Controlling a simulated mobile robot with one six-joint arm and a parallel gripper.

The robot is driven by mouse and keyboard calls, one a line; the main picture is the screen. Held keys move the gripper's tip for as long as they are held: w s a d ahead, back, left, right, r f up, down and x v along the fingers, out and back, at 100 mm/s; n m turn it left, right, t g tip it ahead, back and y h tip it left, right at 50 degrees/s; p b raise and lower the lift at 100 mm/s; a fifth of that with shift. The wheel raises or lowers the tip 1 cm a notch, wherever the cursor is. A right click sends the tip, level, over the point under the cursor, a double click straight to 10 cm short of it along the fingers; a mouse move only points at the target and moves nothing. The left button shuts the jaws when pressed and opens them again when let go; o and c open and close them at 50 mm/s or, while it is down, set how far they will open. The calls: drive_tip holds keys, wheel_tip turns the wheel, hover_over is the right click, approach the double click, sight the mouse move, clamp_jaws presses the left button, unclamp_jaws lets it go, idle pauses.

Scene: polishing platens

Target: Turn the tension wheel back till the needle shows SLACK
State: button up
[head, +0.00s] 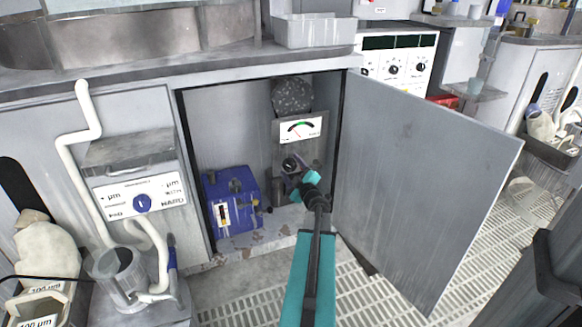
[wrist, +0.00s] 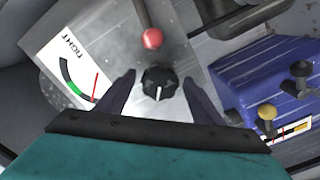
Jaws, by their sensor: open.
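The tension wheel appears to be a black fluted knob with a white mark (wrist: 158,84) on a grey panel inside the open cabinet. It also shows in the head view (head: 289,164). In the wrist view my gripper (wrist: 160,77) is open, with one dark finger on each side of the knob; I cannot tell whether they touch it. In the head view my gripper (head: 297,177) partly covers the panel. The white gauge (head: 301,130) is above the knob. In the wrist view the gauge (wrist: 78,58) shows TIGHT, a green band and a red needle; its other end is hidden.
A red-ended lever (wrist: 152,38) is close to the knob. A blue unit (head: 232,200) stands on the cabinet floor to the left. The open cabinet door (head: 425,170) flanks my arm on the right. A dark round roll (head: 292,95) is above the gauge.

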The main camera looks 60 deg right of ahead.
drive_tip(key=p+v, duration=0.2)
drive_tip(key=v, duration=1)
drive_tip(key=shift+s+a+p, duration=0.15)
drive_tip(key=shift+s+p, duration=0.05)
drive_tip(key=shift+p, duration=0.2)
